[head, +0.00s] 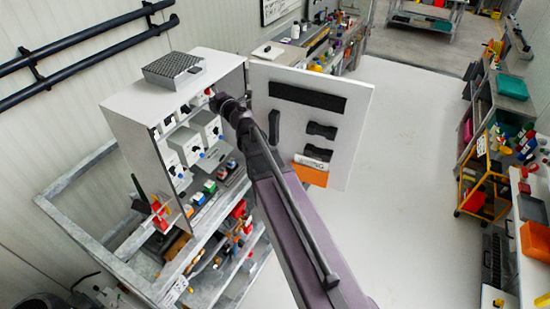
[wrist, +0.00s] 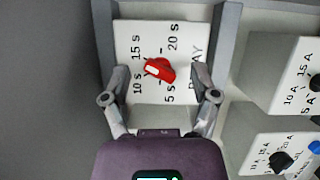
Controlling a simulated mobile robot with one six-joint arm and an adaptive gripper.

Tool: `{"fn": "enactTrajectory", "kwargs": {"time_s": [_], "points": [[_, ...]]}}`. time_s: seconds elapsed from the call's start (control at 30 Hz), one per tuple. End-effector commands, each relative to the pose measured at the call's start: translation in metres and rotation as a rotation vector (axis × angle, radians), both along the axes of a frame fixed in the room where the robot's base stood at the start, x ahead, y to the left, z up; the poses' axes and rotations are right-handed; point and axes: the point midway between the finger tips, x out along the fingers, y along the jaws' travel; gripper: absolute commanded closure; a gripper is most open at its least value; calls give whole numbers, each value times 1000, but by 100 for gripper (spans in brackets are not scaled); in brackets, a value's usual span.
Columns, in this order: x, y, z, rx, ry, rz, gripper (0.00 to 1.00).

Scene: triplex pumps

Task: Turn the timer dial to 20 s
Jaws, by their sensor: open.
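The timer dial (wrist: 160,69) is a red knob on a white face plate (wrist: 185,92) in the wrist view. The plate is marked 5 s, 10 s, 15 s, 20 s and DELAY. The knob's white mark faces left, between the 10 s and 15 s labels; the exact setting is hard to tell. The 20 s label is at the upper right. My gripper (wrist: 160,72) is open, with one finger on each side of the dial and clear room between. In the head view, my gripper (head: 219,101) is at the top right of the open cabinet (head: 135,115), largely hiding the dial.
More units with black knobs (wrist: 316,83) and amp labels sit right of the dial in the wrist view. A grey frame borders the plate. In the head view, the open cabinet door (head: 345,130) stands just right of my arm. The floor beyond is clear.

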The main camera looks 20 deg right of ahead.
Motion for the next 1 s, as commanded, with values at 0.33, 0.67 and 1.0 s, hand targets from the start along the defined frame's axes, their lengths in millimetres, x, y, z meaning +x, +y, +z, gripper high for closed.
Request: {"fn": "enactTrajectory", "kwargs": {"time_s": [0.33,0.67,1.0], "points": [[0,0,-2,-89,-66,1,23],[0,0,-2,-182,-132,0,23],[1,0,-2,-291,-212,1,23]]}}
